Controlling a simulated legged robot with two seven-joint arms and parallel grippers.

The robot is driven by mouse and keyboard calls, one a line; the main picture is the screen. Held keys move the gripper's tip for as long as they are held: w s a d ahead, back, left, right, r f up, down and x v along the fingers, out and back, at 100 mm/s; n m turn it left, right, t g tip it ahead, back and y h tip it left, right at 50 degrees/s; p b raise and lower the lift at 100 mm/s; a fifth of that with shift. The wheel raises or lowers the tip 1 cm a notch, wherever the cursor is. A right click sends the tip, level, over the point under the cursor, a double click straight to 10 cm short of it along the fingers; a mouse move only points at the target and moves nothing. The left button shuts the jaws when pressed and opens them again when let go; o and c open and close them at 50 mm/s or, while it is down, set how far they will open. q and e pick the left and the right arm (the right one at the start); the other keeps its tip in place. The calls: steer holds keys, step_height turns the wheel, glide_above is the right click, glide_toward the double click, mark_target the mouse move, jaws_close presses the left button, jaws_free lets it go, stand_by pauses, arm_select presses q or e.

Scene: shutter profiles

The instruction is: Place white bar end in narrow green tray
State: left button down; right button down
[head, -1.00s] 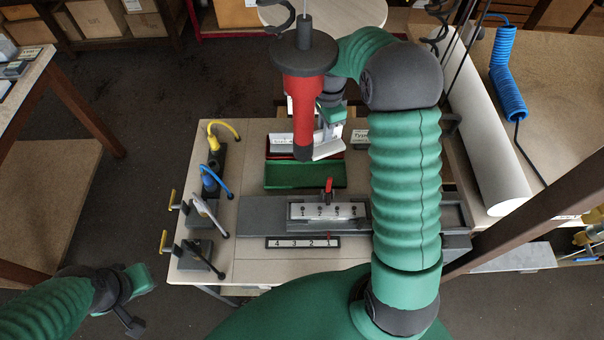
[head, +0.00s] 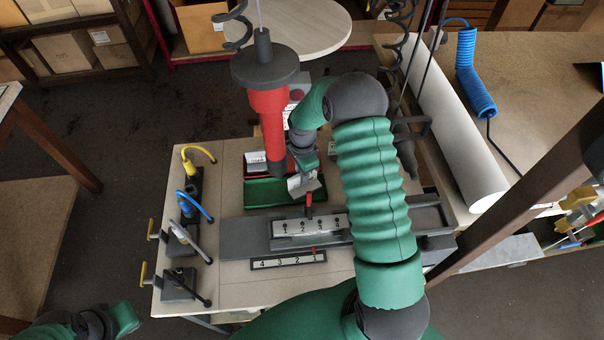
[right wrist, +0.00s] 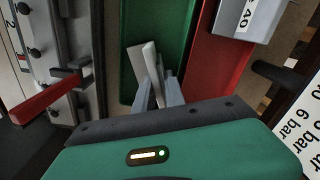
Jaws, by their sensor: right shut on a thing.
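The narrow green tray (head: 256,194) lies on the work table, partly hidden by the hanging red tool and my right arm. In the right wrist view the green tray (right wrist: 178,30) runs beneath the jaws. My right gripper (right wrist: 157,92) is shut on the white bar end (right wrist: 145,62), a pale angled piece above the tray's floor. Whether it touches the tray cannot be told. In the head view the white piece (head: 304,186) shows at the tray's right end. My left gripper (head: 122,320) is at the lower left edge, away from the table; its jaws are unclear.
A red tray (right wrist: 222,55) adjoins the green one. A red screwdriver-like tool (head: 268,115) hangs over the trays. A grey fixture with a red-handled clamp (right wrist: 50,100) stands in front. Coloured-handled clamps (head: 188,205) line the table's left side.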

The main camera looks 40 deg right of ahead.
steer(key=shift+a, duration=0.3)
steer(key=c, duration=1.4)
jaws_free()
steer(key=shift+a, duration=0.1)
steer(key=shift+d, duration=0.25)
steer(key=shift+w+r, duration=0.1)
steer(key=shift+r, duration=0.25)
step_height(320, 180, up, 11)
steer(key=b, duration=0.1)
steer(key=shift+r, duration=0.2)
